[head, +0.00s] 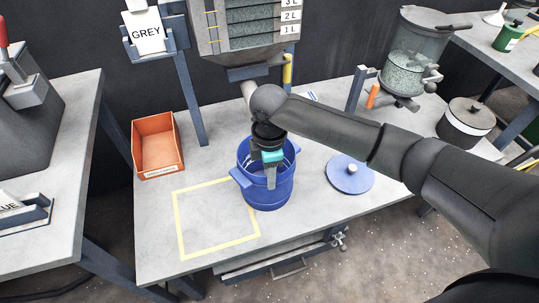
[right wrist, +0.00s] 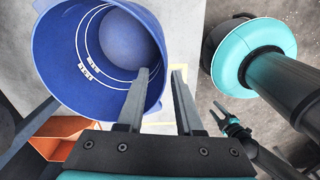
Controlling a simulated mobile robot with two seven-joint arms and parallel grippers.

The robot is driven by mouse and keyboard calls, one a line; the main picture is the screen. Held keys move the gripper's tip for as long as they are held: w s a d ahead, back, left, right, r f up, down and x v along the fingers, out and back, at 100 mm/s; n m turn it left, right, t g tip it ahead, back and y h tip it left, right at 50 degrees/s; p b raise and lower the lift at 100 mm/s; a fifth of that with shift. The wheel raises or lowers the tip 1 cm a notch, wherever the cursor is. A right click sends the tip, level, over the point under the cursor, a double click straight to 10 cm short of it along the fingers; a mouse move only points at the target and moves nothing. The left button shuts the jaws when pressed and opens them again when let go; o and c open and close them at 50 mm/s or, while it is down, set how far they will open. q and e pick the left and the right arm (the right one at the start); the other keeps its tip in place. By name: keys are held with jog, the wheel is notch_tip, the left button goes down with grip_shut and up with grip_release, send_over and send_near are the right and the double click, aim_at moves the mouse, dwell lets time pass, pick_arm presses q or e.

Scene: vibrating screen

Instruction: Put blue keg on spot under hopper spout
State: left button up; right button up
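The blue keg (head: 258,200) stands upright and uncovered on the grey table, beside the right edge of a yellow square outline (head: 180,226). The keg also fills the upper left of the right wrist view (right wrist: 75,80), where its inside looks empty. My right gripper (head: 271,182) points down at the keg's near rim. Its fingers (right wrist: 167,75) are parted, one overlapping the keg's wall and one outside it; I cannot tell whether they touch. The hopper (head: 247,42) stands behind, its spout (head: 248,88) partly hidden by my right arm. The table under the spout is hidden. My left gripper may be the small teal-black part in the right wrist view (right wrist: 228,122).
A blue lid (head: 350,178) lies right of the keg. An orange bin (head: 157,146) and the grey sign post (head: 190,100) stand at the back left. A glass vessel (head: 412,60) and a dark lidded pot (head: 465,122) stand right. The yellow square is clear.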

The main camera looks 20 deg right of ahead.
pick_arm(q)
jog(key=shift+s+a+f+p, duration=0.25)
jog(key=shift+s+a+p, duration=0.2)
jog(key=shift+s+a, duration=0.4)
jog(key=shift+s+a+f+p, duration=0.25)
jog(key=shift+s+a+p, duration=0.25)
jog(key=shift+s, duration=0.55)
pick_arm(e)
jog(key=shift+r, duration=2.65)
